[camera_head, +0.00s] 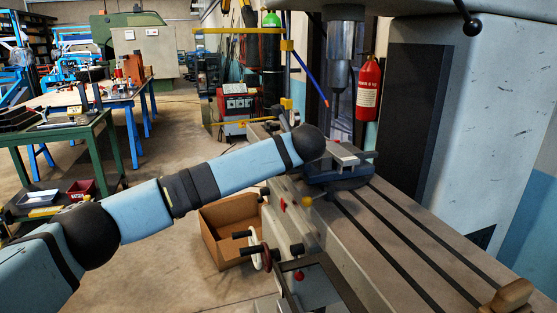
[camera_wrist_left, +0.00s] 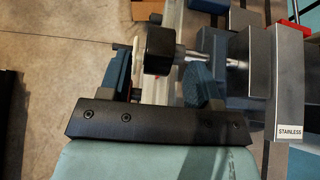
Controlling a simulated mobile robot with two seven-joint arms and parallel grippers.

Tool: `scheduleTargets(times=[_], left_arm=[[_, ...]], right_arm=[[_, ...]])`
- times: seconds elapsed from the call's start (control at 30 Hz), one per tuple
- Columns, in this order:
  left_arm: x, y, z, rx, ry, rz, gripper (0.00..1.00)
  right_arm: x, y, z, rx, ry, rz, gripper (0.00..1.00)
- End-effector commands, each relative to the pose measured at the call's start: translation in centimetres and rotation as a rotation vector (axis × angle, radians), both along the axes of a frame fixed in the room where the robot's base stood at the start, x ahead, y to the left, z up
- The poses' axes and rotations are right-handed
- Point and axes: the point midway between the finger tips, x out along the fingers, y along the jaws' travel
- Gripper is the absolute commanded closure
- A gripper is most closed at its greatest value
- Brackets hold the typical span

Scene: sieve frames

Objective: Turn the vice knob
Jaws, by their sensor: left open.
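The vice (camera_head: 338,177), with a blue base and grey metal jaws, sits on the machine's slotted table in the head view. In the left wrist view the vice (camera_wrist_left: 289,85) is at the right, with a "STAINLESS" label. Its black knob (camera_wrist_left: 160,47) is on a silver shaft. My left gripper (camera_wrist_left: 158,62) is open, its two blue fingers on either side of the knob in the picture, with gaps on both sides. I cannot tell whether they are at the knob's depth. In the head view my left wrist hides the knob. My right gripper is out of view.
The slotted machine table (camera_head: 405,225) is mostly clear to the right, with a wooden-handled tool (camera_head: 508,296) at its front. A machine spindle (camera_head: 342,75) hangs above the vice. A cardboard box (camera_head: 226,224) and a handwheel (camera_head: 258,250) are below the arm.

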Motion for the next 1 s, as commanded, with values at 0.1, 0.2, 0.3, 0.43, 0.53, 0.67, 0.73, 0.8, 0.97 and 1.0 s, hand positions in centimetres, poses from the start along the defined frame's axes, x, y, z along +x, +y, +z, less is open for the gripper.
scheduleTargets(times=[0.1, 0.2, 0.3, 0.43, 0.53, 0.67, 0.73, 0.8, 0.97, 1.0], left_arm=[[-2.4, -0.8, 1.8, 0.001, -0.002, -0.004, 0.43], [-4.1, -1.3, 2.9, -0.001, -0.001, -0.002, 0.43], [-5.5, -1.7, 3.8, 0.0, -0.001, -0.001, 0.43], [-6.7, -2.1, 4.5, 0.001, -0.001, -0.001, 0.43], [-7.2, -2.3, 4.7, 0.001, 0.0, 0.001, 0.43], [-7.3, -2.3, 4.8, 0.001, 0.0, 0.001, 0.43], [-7.3, -2.3, 4.8, 0.001, 0.0, 0.001, 0.43], [-7.3, -2.3, 4.8, 0.001, 0.0, 0.001, 0.43], [-7.1, -2.6, 5.0, 0.01, 0.03, -0.013, 0.43], [-6.8, -2.8, 5.1, 0.018, 0.055, -0.023, 0.43]], right_arm=[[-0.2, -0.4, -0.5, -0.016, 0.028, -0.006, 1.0], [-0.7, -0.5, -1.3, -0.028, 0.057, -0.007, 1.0], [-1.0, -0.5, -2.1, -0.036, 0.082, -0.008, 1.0], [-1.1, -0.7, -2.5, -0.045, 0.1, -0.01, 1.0], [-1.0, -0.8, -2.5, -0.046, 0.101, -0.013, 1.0], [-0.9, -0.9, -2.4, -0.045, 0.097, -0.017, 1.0], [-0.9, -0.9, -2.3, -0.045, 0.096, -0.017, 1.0], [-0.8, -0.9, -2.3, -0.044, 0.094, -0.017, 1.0], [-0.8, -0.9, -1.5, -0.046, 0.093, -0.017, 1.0], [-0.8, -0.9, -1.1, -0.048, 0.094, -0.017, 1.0]])
